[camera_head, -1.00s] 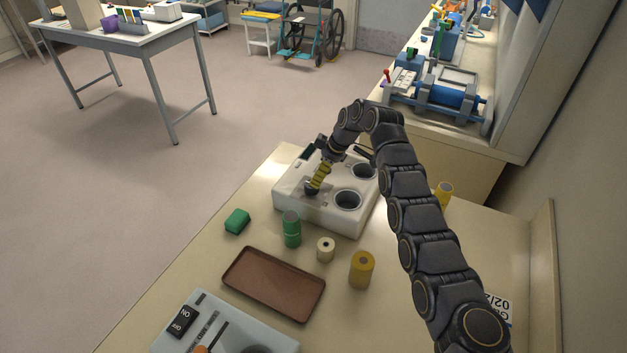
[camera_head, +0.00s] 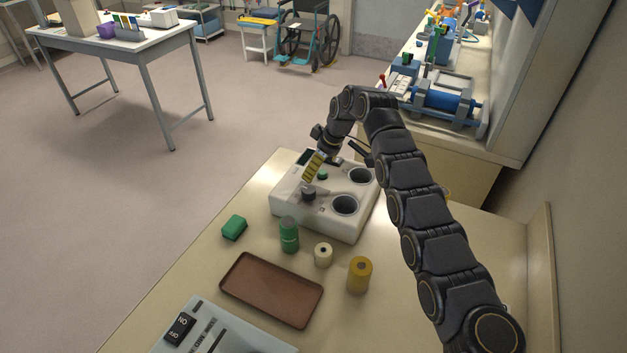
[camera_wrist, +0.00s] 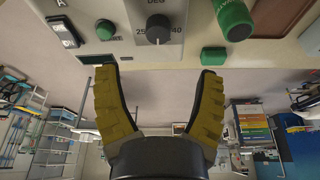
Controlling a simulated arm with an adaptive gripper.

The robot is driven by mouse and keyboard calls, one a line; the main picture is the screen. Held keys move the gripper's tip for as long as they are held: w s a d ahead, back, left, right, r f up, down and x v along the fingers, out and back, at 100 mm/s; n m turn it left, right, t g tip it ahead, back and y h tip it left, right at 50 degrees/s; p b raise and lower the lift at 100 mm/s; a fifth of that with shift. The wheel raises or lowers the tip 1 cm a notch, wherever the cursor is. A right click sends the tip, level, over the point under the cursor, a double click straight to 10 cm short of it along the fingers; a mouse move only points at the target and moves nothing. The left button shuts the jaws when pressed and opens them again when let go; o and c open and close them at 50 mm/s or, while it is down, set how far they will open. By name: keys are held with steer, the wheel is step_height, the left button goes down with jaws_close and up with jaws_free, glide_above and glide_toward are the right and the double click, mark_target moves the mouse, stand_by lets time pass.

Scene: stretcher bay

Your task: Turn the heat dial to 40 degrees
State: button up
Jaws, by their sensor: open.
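The heat dial (camera_head: 309,195) is a dark round knob on the front of the white warmer unit (camera_head: 292,212). In the wrist view the dial (camera_wrist: 158,28) sits on a grey plate marked DEG, with 25 on its left and 40 on its right. In the head view my gripper (camera_head: 309,182) is just above and behind the dial.
A green button (camera_wrist: 106,29) and a switch (camera_wrist: 64,31) are beside the dial. Two round wells (camera_head: 346,204) are in the unit. A green bottle (camera_head: 289,235), cream roll (camera_head: 323,254), yellow roll (camera_head: 359,275), green block (camera_head: 234,227) and brown tray (camera_head: 231,289) are in front.

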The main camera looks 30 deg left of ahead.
mark_target(308, 189)
steer(key=a+m+t+h, duration=0.1)
steer(key=m, duration=0.2)
steer(key=s+f+m+t+h, duration=0.1)
steer(key=m, duration=0.3)
steer(key=s+a+f+m+t, duration=0.1)
steer(key=m, duration=0.3)
steer(key=shift+a+f+h, duration=0.15)
steer(key=shift+a+h, duration=0.15)
steer(key=shift+h, duration=0.1)
steer(key=m, duration=0.2)
steer(key=m+t, duration=0.1)
steer(key=shift+s+a+f+m+h, duration=0.2)
steer(key=shift+a+m+h, duration=0.1)
steer(key=shift+h, duration=0.1)
steer(key=x, duration=0.5)
steer(key=shift+w+a+f, duration=0.1)
steer(key=shift+w+f, duration=0.05)
steer(key=shift+f, duration=0.25)
steer(key=shift+x, duration=0.9)
steer(key=shift+w, duration=0.1)
steer(key=c, duration=1.1)
